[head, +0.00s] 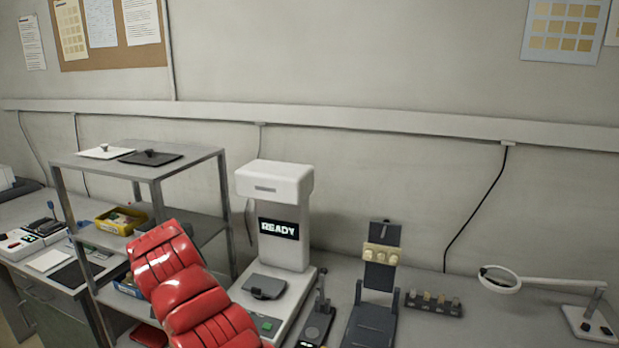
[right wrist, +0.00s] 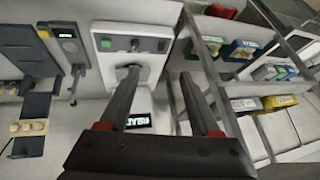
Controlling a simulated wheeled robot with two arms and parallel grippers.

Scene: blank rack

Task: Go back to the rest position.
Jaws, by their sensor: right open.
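My right gripper (right wrist: 160,75) is open in the right wrist view, with its two dark fingers apart and nothing between them. A red arm of mine (head: 190,290) rises from the bottom of the head view, in front of the grey rack and left of the white machine. The right gripper itself cannot be made out in the head view. The white machine (head: 283,240) shows READY on its screen and has a dark plate with a handle (head: 265,287) on its base. The machine appears upside down in the right wrist view (right wrist: 103,60). My left gripper is not in view.
The grey rack (head: 215,155) carries a white plate (head: 98,152) and a dark plate (head: 160,158) on top, with a yellow bin (head: 110,224) lower down. Right of the machine stand a dark fixture (head: 375,322), a slotted block (head: 433,306) and a magnifier lamp (head: 500,280).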

